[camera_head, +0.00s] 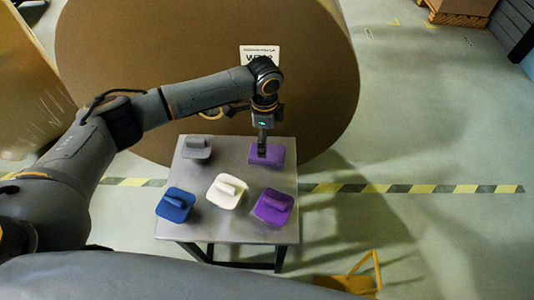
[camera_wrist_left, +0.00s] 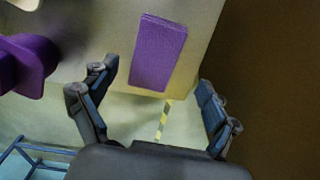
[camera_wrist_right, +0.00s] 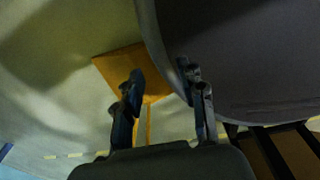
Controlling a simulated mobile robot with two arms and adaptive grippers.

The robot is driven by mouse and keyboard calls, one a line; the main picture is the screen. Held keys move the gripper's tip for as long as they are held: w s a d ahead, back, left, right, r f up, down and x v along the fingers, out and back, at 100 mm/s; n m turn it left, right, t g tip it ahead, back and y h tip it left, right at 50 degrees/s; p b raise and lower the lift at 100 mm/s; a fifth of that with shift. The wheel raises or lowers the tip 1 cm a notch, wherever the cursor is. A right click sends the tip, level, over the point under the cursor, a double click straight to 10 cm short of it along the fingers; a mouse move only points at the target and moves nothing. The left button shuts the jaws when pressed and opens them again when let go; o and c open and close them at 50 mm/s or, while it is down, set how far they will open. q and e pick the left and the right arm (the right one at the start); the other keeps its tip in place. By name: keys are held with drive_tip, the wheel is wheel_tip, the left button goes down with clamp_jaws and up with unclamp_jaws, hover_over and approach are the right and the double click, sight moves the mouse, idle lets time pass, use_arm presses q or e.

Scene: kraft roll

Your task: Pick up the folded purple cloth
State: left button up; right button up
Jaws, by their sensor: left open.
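The folded purple cloth (camera_head: 275,154) lies flat at the back right of the small grey table (camera_head: 232,228). In the left wrist view the cloth (camera_wrist_left: 158,52) is a flat ribbed rectangle showing ahead, between the lines of the fingers. My left gripper (camera_head: 262,148) points down over the cloth and hides part of it in the head view. Its fingers (camera_wrist_left: 155,82) are spread with nothing between them; I cannot tell the exact height above the cloth. My right gripper (camera_wrist_right: 161,80) is open and empty, away from the table.
A purple block with a handle (camera_head: 273,207), a white one (camera_head: 226,191), a blue one (camera_head: 175,205) and a grey one (camera_head: 197,148) stand on the table. A huge brown roll (camera_head: 160,60) rises close behind. A yellow item (camera_head: 350,281) stands on the floor front right.

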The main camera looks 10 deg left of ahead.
sight(276, 154)
use_arm(q)
drive_tip(key=f, duration=0.5)
drive_tip(key=shift+s+d+f, duration=0.1)
drive_tip(key=shift+s+d, duration=0.2)
drive_tip(key=shift+c, duration=0.2)
drive_tip(key=c, duration=1.2)
drive_tip(key=shift+o, duration=0.2)
